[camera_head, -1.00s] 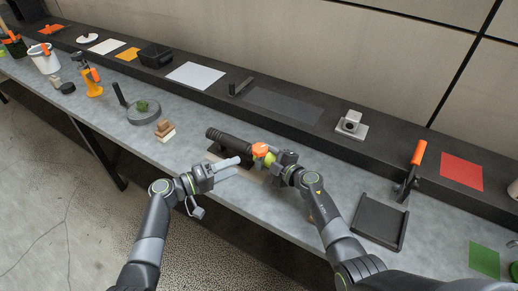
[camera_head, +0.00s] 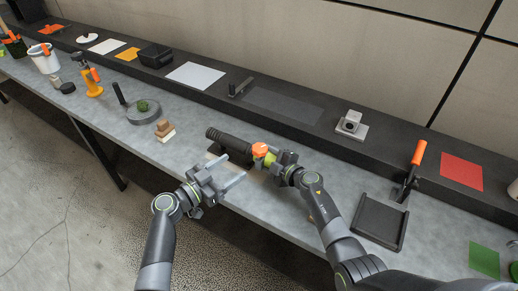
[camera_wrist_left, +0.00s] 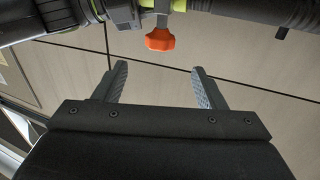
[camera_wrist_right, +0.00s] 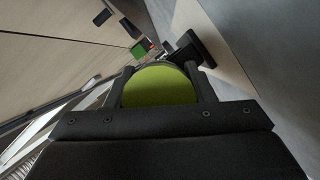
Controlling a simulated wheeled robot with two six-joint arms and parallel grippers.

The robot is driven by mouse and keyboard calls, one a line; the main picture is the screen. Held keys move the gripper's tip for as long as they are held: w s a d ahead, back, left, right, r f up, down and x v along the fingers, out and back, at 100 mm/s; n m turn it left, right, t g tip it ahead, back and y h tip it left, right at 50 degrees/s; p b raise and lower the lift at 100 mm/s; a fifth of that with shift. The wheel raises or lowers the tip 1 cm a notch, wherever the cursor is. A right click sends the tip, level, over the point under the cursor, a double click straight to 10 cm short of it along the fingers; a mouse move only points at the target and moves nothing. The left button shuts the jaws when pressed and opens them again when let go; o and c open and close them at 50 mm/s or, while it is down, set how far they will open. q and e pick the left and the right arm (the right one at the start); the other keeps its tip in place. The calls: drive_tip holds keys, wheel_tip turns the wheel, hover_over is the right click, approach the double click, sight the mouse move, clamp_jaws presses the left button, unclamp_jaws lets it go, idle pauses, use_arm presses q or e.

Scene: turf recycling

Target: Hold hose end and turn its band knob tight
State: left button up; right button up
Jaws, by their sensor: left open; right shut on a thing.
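The black ribbed hose (camera_head: 232,143) lies at mid-bench, with an orange band knob (camera_head: 259,149) near its right end. In the left wrist view the orange knob (camera_wrist_left: 160,40) hangs down from the band, beyond my fingertips. My right gripper (camera_head: 270,160) is shut on the yellow-green hose end, which fills its jaws in the right wrist view (camera_wrist_right: 160,86). My left gripper (camera_head: 234,167) is open and empty, in front of the hose and just left of the knob. Its two fingers (camera_wrist_left: 158,82) are apart, and nothing lies between them.
A small block stack (camera_head: 165,131) and a round grey base with a post (camera_head: 143,113) stand left of the hose. A black tray (camera_head: 380,222) lies to the right. The raised dark shelf (camera_head: 300,128) runs behind. The bench's front edge is close to my left gripper.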

sight(254, 153)
use_arm(q)
drive_tip(key=x, duration=1.1)
drive_tip(key=shift+w+d, duration=0.1)
drive_tip(key=shift+d, duration=0.1)
drive_tip(key=c, duration=1)
drive_tip(key=shift+o, duration=0.2)
